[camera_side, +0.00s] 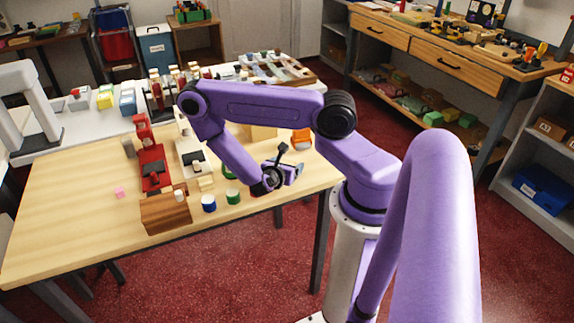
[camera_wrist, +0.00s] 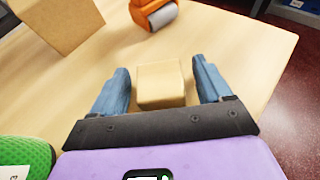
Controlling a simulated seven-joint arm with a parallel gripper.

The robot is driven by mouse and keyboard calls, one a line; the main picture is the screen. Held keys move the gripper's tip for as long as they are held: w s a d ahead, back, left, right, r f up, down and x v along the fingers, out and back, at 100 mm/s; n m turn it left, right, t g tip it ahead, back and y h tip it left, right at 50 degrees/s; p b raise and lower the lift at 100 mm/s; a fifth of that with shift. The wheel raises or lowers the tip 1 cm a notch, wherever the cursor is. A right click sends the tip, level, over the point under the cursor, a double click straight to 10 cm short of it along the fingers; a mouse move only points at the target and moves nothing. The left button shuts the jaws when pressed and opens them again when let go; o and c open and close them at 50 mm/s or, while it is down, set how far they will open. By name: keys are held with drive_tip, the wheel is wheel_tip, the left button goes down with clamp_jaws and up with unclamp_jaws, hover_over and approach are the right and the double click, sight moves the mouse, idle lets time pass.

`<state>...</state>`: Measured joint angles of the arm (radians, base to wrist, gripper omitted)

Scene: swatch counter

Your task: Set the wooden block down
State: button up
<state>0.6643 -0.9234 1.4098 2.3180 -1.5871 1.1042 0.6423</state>
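The wooden block (camera_wrist: 161,84), a small tan cube, lies between the two blue fingers of my gripper (camera_wrist: 161,82) in the wrist view. A narrow gap shows on each side of the block, so the fingers are open around it and do not appear to touch it. The block seems to rest on the tabletop, though its bottom edge is partly hidden by my gripper's dark palm. In the side view my gripper (camera_side: 291,171) is low over the right part of the table; I cannot make out the block there.
The light wooden table (camera_side: 75,190) has free room at left. A larger tan box (camera_wrist: 58,22) and an orange object (camera_wrist: 153,13) stand beyond the block. A green object (camera_wrist: 22,158) is close at lower left. A brown wooden box (camera_side: 165,213) and a blue-and-white cylinder (camera_side: 208,203) stand near the front edge.

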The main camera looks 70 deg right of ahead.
drive_tip(key=shift+r, duration=0.15)
drive_tip(key=shift+a+r, duration=0.1)
drive_tip(key=shift+a, duration=0.15)
drive_tip(key=v, duration=1.1)
drive_tip(key=shift+a, duration=0.15)
drive_tip(key=shift+w+a+r, duration=0.1)
drive_tip(key=shift+a+r, duration=0.1)
drive_tip(key=a+r+m+y, duration=0.5)
drive_tip(key=a+r, duration=0.4)
drive_tip(key=s+a+r+y, duration=0.7)
drive_tip(key=s+r+y, duration=0.1)
drive_tip(key=s+r, duration=0.2)
drive_tip(key=shift+s+r+y, duration=0.2)
drive_tip(key=shift+y, duration=0.2)
drive_tip(key=shift+a, duration=0.15)
